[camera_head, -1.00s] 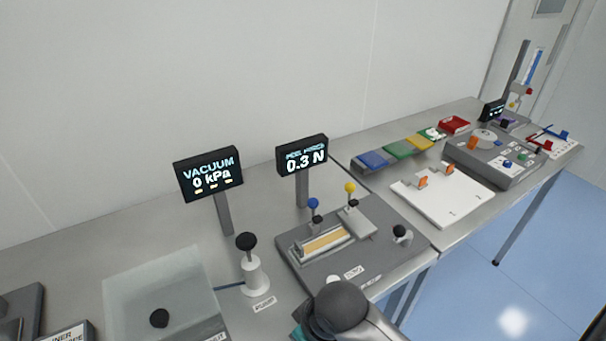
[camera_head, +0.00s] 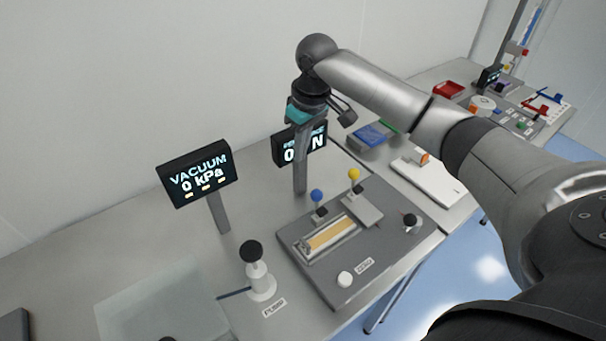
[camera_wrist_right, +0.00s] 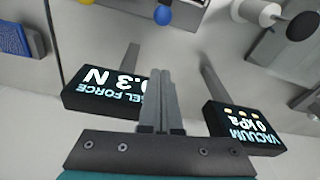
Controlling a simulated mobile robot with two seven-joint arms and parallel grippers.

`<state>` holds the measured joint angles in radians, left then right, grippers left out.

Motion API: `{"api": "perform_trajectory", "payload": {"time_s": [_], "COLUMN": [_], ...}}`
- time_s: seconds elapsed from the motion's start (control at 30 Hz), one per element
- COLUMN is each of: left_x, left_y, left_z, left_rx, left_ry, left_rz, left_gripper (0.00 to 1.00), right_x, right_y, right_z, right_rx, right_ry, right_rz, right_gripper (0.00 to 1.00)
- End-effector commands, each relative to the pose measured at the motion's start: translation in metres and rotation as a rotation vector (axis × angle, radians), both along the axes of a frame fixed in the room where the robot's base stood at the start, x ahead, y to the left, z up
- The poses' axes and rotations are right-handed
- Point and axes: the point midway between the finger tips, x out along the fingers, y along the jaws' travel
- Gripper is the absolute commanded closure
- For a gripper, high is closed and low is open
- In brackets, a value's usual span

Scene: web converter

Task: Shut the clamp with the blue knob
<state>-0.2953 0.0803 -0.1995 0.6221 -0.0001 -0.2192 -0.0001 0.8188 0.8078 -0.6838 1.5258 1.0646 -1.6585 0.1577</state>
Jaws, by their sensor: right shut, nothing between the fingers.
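The blue knob (camera_head: 317,195) tops a short upright lever at the back of the dark grey fixture plate (camera_head: 385,250), beside a tan strip (camera_head: 331,234). The blue knob also shows at the top of the right wrist view (camera_wrist_right: 164,15). A yellow knob (camera_head: 353,174) on a grey block stands to its right. My right gripper (camera_wrist_right: 157,100) is shut and empty. In the head view its wrist hangs above and behind the blue knob, in front of the force display, apart from the knob; its fingertips are hard to make out there. My left gripper is out of view.
The force display (camera_head: 318,139) stands behind the plate, partly covered by my right gripper. The vacuum display (camera_head: 197,174) stands to the left, with a black-knobbed pump (camera_head: 260,280) in front. A white board (camera_head: 440,185) and coloured trays lie to the right.

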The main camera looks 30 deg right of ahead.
Motion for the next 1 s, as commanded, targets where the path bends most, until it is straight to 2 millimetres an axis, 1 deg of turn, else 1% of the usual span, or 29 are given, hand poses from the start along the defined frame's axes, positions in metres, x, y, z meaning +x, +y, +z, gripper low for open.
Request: {"api": "perform_trajectory", "payload": {"time_s": [0.1,0.37,0.47,0.53,0.67,1.0], "left_x": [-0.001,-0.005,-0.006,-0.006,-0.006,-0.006], "left_y": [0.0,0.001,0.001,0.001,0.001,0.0], "left_z": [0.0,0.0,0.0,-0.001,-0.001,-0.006], "left_rx": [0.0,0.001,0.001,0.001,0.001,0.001], "left_ry": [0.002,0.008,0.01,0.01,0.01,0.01], "left_rz": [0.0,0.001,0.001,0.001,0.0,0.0], "left_gripper": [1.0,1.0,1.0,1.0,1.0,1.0], "right_x": [0.001,0.001,0.002,0.002,0.004,0.014], "right_y": [-0.004,-0.003,-0.003,-0.002,0.0,0.005], "right_z": [0.004,0.004,0.001,-0.006,-0.027,-0.101], "right_rx": [0.001,0.002,0.002,0.001,0.003,0.001], "right_ry": [0.003,0.002,0.002,0.003,0.006,0.005], "right_rz": [-0.011,-0.009,-0.009,-0.008,-0.007,-0.009], "right_gripper": [1.0,1.0,1.0,1.0,1.0,1.0]}}
